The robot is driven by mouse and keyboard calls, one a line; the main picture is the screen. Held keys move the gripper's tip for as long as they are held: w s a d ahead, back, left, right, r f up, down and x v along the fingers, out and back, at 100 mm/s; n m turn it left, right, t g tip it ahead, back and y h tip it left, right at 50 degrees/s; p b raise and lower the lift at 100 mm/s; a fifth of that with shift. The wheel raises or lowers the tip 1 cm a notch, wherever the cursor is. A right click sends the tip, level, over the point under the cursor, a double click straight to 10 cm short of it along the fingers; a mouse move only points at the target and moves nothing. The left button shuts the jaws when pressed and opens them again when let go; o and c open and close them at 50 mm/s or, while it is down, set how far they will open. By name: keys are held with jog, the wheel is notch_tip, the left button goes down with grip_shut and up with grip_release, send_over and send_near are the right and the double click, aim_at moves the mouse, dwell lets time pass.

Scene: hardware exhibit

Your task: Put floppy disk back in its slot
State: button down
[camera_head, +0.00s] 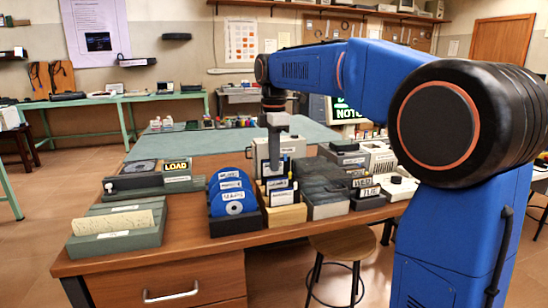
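My gripper (274,160) points straight down over the middle of the brown desk, just above a tan box (286,217). The fingers are small, and I cannot tell whether they are apart or hold anything. Dark, flat disks with pale labels (281,194) stand upright in the tan box, right below the gripper; they look like floppy disks. I cannot make out an empty slot. A beige device (292,147) stands behind the gripper and is partly hidden by it.
Left of the tan box, blue labelled discs (232,197) stand in a black holder (236,226). A grey-green card box (117,237) sits at front left. Dark file boxes (327,207) crowd the right side. A stool (343,245) stands before the desk (190,256). My blue arm covers much of the right.

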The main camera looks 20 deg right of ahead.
jog(key=shift+f, duration=1.25)
jog(key=c, duration=1.9)
grip_release()
jog(key=shift+c, duration=0.2)
jog(key=shift+r, duration=3.95)
